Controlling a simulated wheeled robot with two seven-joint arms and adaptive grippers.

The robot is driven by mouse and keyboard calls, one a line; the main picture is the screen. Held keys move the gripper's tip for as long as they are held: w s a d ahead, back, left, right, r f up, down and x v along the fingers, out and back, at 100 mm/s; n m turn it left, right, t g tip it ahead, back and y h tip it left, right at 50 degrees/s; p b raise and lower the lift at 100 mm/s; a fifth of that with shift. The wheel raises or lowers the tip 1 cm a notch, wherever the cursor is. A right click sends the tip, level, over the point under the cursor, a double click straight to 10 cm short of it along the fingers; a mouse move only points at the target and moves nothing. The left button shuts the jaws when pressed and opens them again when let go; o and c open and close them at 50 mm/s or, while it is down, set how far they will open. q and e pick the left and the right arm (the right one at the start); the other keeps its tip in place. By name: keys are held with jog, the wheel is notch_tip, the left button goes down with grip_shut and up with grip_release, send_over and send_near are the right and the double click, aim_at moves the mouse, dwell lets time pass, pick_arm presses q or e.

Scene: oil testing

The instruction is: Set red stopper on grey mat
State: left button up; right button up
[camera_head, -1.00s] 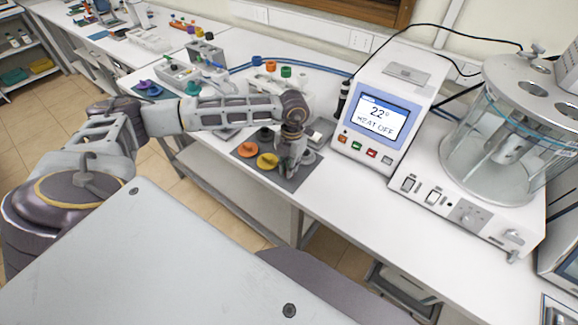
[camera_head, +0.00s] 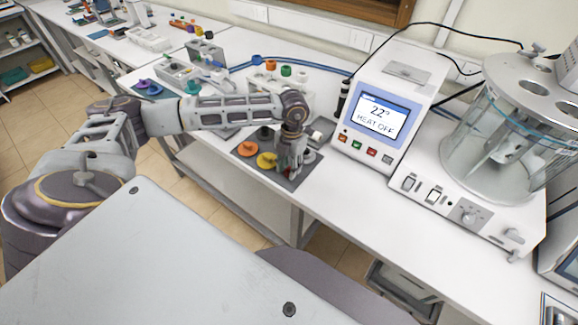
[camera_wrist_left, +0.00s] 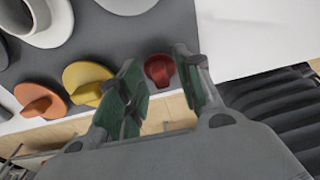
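The red stopper (camera_wrist_left: 160,72) rests on the grey mat (camera_wrist_left: 122,38), near the mat's edge, in the left wrist view. The mat (camera_head: 291,184) lies on the white bench in the head view. My left gripper (camera_head: 290,166) is low over the mat's front right part. In the wrist view its two fingers (camera_wrist_left: 157,64) are spread on either side of the red stopper, with gaps showing. A yellow stopper (camera_head: 267,160) and an orange stopper (camera_head: 247,149) lie on the mat to the left. My right gripper is not in view.
A heater unit with a screen (camera_head: 380,118) stands right of the mat, with a glass bath (camera_head: 515,150) beyond it. A rack with coloured stoppers (camera_head: 287,72) is behind my left arm. The bench front right of the mat is clear.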

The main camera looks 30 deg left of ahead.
pick_arm(q)
notch_tip(320, 180, up, 12)
jog(key=w+b, duration=0.1)
jog(key=b, duration=0.1)
dwell(0.5)
dwell(0.4)
dwell(1.0)
